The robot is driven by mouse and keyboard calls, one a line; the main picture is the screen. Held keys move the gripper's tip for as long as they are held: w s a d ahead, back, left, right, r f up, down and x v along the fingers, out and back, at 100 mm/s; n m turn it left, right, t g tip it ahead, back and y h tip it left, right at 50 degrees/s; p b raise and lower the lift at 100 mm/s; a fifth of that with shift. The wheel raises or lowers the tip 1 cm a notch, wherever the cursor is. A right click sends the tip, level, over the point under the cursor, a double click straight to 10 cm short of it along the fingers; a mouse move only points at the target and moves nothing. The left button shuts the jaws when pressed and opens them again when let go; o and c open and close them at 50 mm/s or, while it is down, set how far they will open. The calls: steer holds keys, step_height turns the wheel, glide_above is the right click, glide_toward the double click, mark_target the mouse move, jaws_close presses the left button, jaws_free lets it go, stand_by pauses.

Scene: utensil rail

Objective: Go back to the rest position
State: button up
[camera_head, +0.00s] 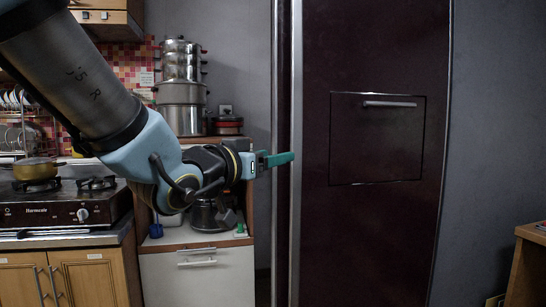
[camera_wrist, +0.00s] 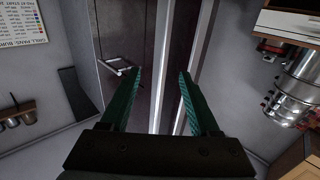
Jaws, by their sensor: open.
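My gripper (camera_head: 277,159) is held out to the right at mid height in the head view, its green fingers in front of the left edge of a tall dark red fridge-like cabinet (camera_head: 385,235). In the wrist view my gripper (camera_wrist: 160,73) shows its two green fingers well apart, with nothing between them. The cabinet's vertical pale edge strips show beyond the fingers. No utensil is held.
A stove (camera_head: 65,205) with a brass-coloured pan (camera_head: 37,169) stands at left. Stacked steel pots (camera_head: 181,105) stand behind my arm, above a white drawer (camera_head: 200,275). A wooden furniture edge (camera_head: 528,270) shows at far right. A wall chart (camera_wrist: 22,22) shows in the wrist view.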

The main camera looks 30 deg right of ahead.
steer(key=w+a+f+n+t+y+p, duration=0.1)
steer(key=w+a+f+n+y+p, duration=0.2)
steer(key=w+a+f+y, duration=0.4)
steer(key=w+a+f+n+y+p, duration=0.2)
steer(key=w+a+n+y+p, duration=0.3)
steer(key=a, duration=0.5)
steer(key=s+a+f+n+g+y+p, duration=0.1)
steer(key=s+a+f+g+y+p, duration=0.1)
steer(key=a, duration=0.7)
steer(key=s+a+f+n+g+y+p, duration=0.1)
steer(key=s+a+f+n+g+y, duration=0.1)
steer(key=s+a+f+g, duration=0.3)
steer(key=a, duration=0.4)
steer(key=shift+a+f+n+p, duration=0.15)
steer(key=shift+f+n+p, duration=0.05)
steer(key=shift+n+p, duration=0.15)
steer(key=shift+w, duration=0.1)
